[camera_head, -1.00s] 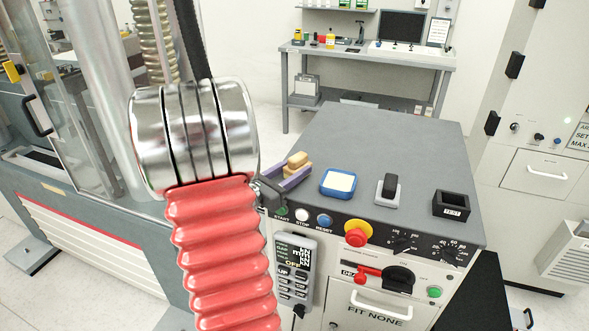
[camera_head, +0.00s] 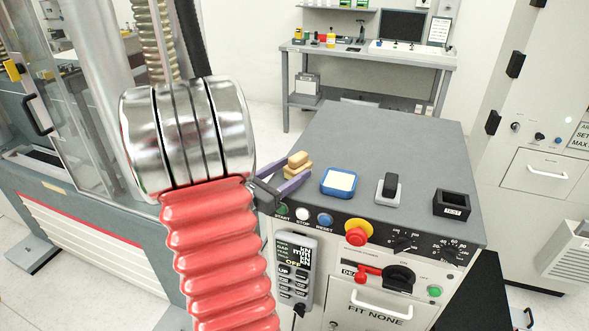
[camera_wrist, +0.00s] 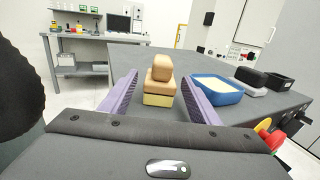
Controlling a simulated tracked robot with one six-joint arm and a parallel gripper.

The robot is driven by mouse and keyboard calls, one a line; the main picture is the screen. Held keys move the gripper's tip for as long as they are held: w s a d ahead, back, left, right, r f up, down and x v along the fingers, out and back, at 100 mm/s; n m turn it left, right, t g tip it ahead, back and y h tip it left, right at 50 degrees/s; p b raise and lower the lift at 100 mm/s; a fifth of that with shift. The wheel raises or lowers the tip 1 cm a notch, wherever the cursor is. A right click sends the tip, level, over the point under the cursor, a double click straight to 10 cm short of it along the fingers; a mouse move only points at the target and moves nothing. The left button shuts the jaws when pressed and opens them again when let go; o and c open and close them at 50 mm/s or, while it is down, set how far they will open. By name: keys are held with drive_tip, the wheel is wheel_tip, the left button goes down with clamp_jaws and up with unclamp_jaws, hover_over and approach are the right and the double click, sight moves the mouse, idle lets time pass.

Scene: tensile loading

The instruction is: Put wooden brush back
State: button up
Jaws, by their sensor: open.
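The wooden brush (camera_wrist: 161,76) has a rounded tan handle, a wooden block and pale yellow bristles underneath. It stands upright at the left part of the grey console top, and it also shows in the head view (camera_head: 298,162). My gripper (camera_wrist: 159,84) is open, with one purple finger on each side of the brush. Gaps show between the fingers and the brush in the wrist view. In the head view my gripper (camera_head: 290,178) partly hides the brush's lower part, so its contact with the surface is unclear there.
A blue tray with a cream pad (camera_head: 339,182) lies just right of the brush. Further right on the console (camera_head: 400,140) are a black rocker piece (camera_head: 388,188) and a black box (camera_head: 452,204). Buttons and a red knob (camera_head: 357,236) line its front. The console's back is clear.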

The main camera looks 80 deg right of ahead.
drive_tip(key=v, duration=1)
drive_tip(key=shift+a, duration=0.15)
idle(0.7)
drive_tip(key=w+a+f+m+t+y, duration=0.1)
drive_tip(key=w+a+m+t+y, duration=0.15)
drive_tip(key=a, duration=0.55)
drive_tip(key=w+a+f+m+t+y, duration=0.15)
drive_tip(key=a+m+y, duration=0.25)
drive_tip(key=a, duration=0.5)
drive_tip(key=w+a+m+t+y, duration=0.2)
drive_tip(key=a+m+t+y, duration=0.1)
drive_tip(key=a, duration=0.5)
drive_tip(key=w+a+r+m+t+y, duration=0.1)
drive_tip(key=a+r+t+y, duration=0.1)
drive_tip(key=a, duration=0.4)
drive_tip(key=w+a+r+m+t+y, duration=0.1)
drive_tip(key=w+a+t+y, duration=0.1)
drive_tip(key=a, duration=0.4)
drive_tip(key=w+a+r+m+t+y, duration=0.1)
drive_tip(key=w+a+r+t+y, duration=0.1)
drive_tip(key=a, duration=0.5)
drive_tip(key=shift+w+r+t, duration=0.25)
drive_tip(key=shift+r+t, duration=0.05)
drive_tip(key=shift+t, duration=0.2)
drive_tip(key=shift+d, duration=0.1)
drive_tip(key=shift+c, duration=0.2)
